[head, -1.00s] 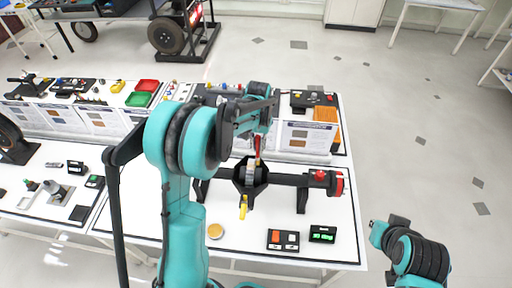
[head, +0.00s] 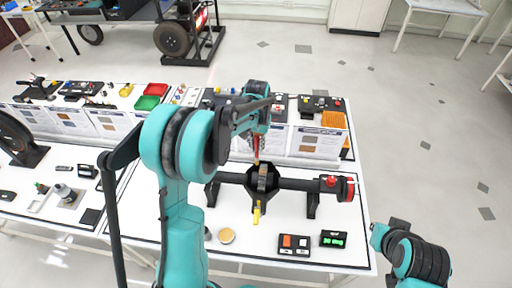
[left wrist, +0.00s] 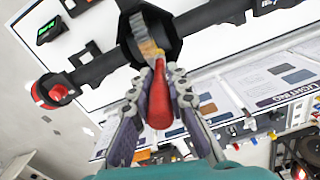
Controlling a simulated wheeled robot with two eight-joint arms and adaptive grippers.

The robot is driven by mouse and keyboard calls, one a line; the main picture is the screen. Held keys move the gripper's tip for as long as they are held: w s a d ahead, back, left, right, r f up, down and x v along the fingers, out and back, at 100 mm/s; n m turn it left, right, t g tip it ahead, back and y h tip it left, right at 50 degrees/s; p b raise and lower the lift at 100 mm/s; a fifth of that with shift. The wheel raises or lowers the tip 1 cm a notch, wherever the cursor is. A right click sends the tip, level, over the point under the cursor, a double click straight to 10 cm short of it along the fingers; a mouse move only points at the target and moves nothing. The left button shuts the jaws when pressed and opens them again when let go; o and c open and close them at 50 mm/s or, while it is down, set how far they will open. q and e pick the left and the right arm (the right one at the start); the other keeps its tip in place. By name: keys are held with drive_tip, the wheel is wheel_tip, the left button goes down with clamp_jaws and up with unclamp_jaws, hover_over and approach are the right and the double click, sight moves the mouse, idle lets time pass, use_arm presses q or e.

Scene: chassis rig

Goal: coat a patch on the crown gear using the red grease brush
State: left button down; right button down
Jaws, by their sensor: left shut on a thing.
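The crown gear is the grey toothed ring (head: 262,179) upright in the open middle of a black axle housing (head: 231,177). It also shows in the left wrist view (left wrist: 146,30). My left gripper (head: 257,139) is above the housing, shut on the red grease brush (head: 257,150). In the left wrist view the red handle (left wrist: 159,100) stands between the fingers (left wrist: 158,98), its narrow end toward the gear. A tan-orange patch shows at that end; I cannot tell whether it is bristles or gear, or whether the brush touches. My right gripper is not visible; only part of that arm shows.
A yellow part (head: 257,212) hangs at the housing's front. A round tan disc (head: 227,236), a switch box (head: 294,244) and a green-lit display (head: 332,239) sit at the table's front. Bins (head: 152,90) and info panels stand behind.

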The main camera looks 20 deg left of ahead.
sight(256, 136)
use_arm(q)
drive_tip(key=r, duration=0.1)
drive_tip(key=r+p, duration=0.1)
drive_tip(key=shift+a+r, duration=0.25)
drive_tip(key=shift+r, duration=0.05)
drive_tip(key=shift+d+r+p, duration=0.1)
drive_tip(key=shift+r+p, duration=0.35)
drive_tip(key=shift+r, duration=0.1)
